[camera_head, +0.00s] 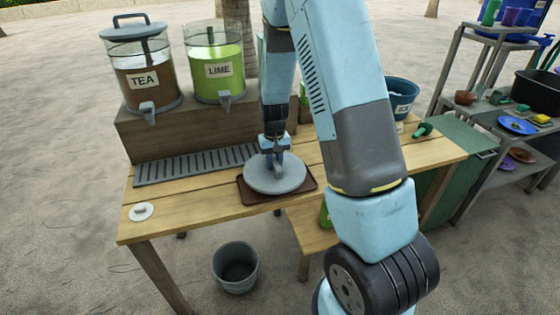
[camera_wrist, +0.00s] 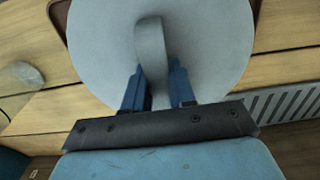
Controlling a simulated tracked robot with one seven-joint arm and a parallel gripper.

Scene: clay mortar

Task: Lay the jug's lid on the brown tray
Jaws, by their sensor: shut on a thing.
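The grey round lid (camera_head: 264,180) is over the brown tray (camera_head: 246,196) on the wooden table and covers most of it. It looks level. Whether it touches the tray or hangs just above cannot be told. My gripper (camera_head: 277,154) points down and is shut on the lid's upright handle. In the wrist view, the fingers (camera_wrist: 158,88) are on both sides of the handle (camera_wrist: 151,48), with the lid's disc (camera_wrist: 96,45) behind and the tray (camera_wrist: 60,12) showing at its edges. The LIME jug (camera_head: 214,60) is open on top. The TEA jug (camera_head: 146,75) has its lid on.
The jugs stand on a raised wooden block (camera_head: 190,130) behind a slotted grey drip grate (camera_head: 195,165). A small white round object (camera_head: 141,211) lies at the table's left. A bucket (camera_head: 236,267) stands on the ground. A blue pail (camera_head: 400,98) is at the right.

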